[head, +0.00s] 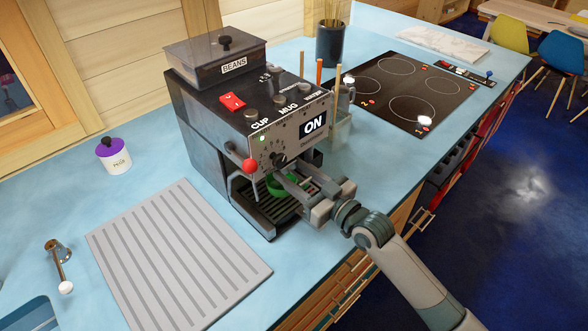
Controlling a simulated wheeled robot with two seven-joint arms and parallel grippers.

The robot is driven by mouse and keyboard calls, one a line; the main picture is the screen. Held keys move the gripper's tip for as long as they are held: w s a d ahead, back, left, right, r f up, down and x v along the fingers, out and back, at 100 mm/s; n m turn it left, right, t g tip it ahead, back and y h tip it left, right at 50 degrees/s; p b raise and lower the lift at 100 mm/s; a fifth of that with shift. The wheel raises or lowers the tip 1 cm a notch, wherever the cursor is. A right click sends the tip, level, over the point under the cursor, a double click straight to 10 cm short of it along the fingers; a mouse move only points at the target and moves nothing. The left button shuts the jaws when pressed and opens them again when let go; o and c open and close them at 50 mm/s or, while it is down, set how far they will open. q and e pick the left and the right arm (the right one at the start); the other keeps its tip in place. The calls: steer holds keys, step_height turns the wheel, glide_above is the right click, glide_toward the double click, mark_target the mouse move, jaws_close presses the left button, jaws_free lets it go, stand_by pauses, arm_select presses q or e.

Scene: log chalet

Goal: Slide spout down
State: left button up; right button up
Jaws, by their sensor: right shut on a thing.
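The coffee machine (207,130) stands on the blue counter with its display reading ON. My right gripper (287,180) reaches in from the lower right under the front panel, at the spout area, and is shut on what appears to be the spout. The fingers and the shade under the panel hide most of the spout. A green cup (276,190) sits just below and behind the fingers, over the slatted drip tray (279,208). A lever with a red ball knob (250,166) is left of the gripper. My left gripper is not in view.
A container with utensils (341,130) stands right of the machine, before the black hob (408,92). The counter edge runs beneath my right arm.

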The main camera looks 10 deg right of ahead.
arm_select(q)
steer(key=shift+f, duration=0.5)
arm_select(e)
steer(key=shift+f, duration=0.9)
steer(key=o, duration=1.4)
steer(key=shift+o, duration=0.2)
steer(key=shift+s, duration=0.1)
steer(key=shift+s+d+b, duration=0.4)
steer(key=shift+s+b, duration=0.05)
steer(key=shift+s, duration=0.05)
arm_select(q)
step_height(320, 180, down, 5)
steer(key=b, duration=0.5)
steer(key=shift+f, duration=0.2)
arm_select(e)
steer(key=v, duration=1.6)
